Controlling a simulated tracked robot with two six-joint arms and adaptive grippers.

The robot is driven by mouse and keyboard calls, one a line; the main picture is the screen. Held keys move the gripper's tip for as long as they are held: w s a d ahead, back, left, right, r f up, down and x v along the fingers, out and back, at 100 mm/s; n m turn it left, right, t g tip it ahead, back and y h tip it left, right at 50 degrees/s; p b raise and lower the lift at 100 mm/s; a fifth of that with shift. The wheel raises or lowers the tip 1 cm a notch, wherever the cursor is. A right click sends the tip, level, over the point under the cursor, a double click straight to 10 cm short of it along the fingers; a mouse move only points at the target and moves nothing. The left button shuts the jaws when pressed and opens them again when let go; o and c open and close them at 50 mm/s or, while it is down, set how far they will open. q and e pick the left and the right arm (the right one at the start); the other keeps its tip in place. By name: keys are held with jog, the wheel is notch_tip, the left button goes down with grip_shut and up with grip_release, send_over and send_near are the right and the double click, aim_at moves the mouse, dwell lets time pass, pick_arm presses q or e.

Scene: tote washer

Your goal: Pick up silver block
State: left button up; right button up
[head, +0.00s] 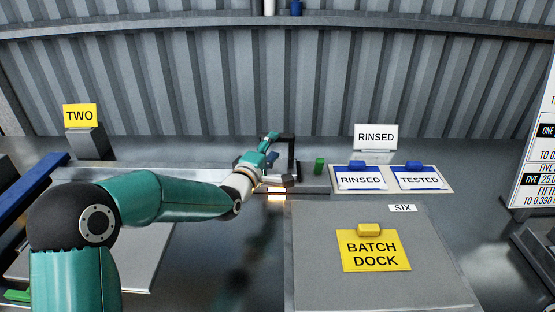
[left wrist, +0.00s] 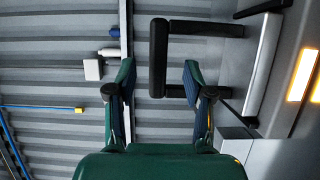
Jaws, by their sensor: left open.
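My left gripper (head: 268,140) reaches in from the left to the back of the bench. It is open, and its two fingers stand apart in the left wrist view (left wrist: 159,75) with nothing held between them. A black upright frame (head: 292,150) stands just right of the fingers, and it also shows beyond them in the left wrist view (left wrist: 158,50). A small grey block-like piece (head: 287,180) lies below the gripper; I cannot tell whether it is the silver block. A grey box shape (left wrist: 236,143) shows beside the fingers in the left wrist view. My right gripper is out of view.
A green block (head: 319,165) stands right of the black frame. Cards marked RINSED (head: 360,180) and TESTED (head: 418,180) lie further right. The BATCH DOCK sign (head: 375,251) lies on a grey panel (head: 320,285) in front. A bright light strip (head: 277,198) glows below the gripper.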

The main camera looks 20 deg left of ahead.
pick_arm(q)
jog(key=w+p, duration=0.2)
jog(key=w, duration=0.2)
jog(key=shift+w+a+r, duration=0.1)
jog(key=shift+w, duration=0.6)
grip_shut()
